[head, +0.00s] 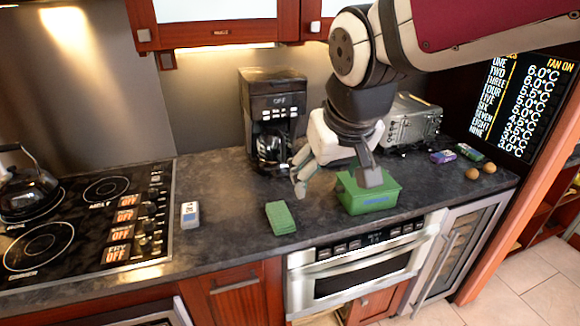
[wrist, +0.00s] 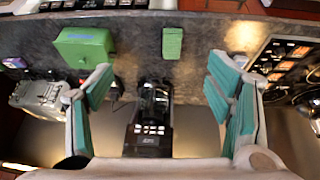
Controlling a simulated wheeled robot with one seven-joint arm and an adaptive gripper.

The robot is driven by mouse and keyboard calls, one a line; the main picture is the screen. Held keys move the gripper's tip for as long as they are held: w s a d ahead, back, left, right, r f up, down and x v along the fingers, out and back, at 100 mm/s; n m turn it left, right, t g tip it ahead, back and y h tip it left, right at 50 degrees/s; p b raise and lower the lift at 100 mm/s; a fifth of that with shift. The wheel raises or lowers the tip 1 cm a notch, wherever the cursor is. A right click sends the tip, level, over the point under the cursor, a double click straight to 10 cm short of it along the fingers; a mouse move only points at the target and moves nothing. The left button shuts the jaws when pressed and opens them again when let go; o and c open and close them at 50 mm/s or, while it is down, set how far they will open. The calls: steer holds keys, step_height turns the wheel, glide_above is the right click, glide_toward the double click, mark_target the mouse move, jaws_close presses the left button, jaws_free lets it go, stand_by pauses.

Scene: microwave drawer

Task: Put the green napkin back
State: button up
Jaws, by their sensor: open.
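A flat green folded piece (head: 280,218), likely the napkin, lies on the dark counter near its front edge. In the wrist view it (wrist: 172,43) lies beyond and between my spread fingers. A green box (head: 367,196) stands on the counter to its right; in the wrist view the box (wrist: 85,47) is to its left. My gripper (head: 335,183) is open and empty, above and to the right of the napkin. One finger overlaps the box in the head view; I cannot tell whether it touches. It also shows in the wrist view (wrist: 160,95).
A coffee maker (head: 273,115) and a silver toaster (head: 410,122) stand behind. A stove (head: 85,220) is at left, with a small white item (head: 190,214) beside it. Small packets (head: 443,157) and round brown items (head: 480,172) are at right. A microwave drawer (head: 355,275) is below the counter.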

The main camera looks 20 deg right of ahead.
steer(key=s+a+r+y, duration=0.1)
steer(key=s, duration=1)
steer(key=shift+s, duration=0.15)
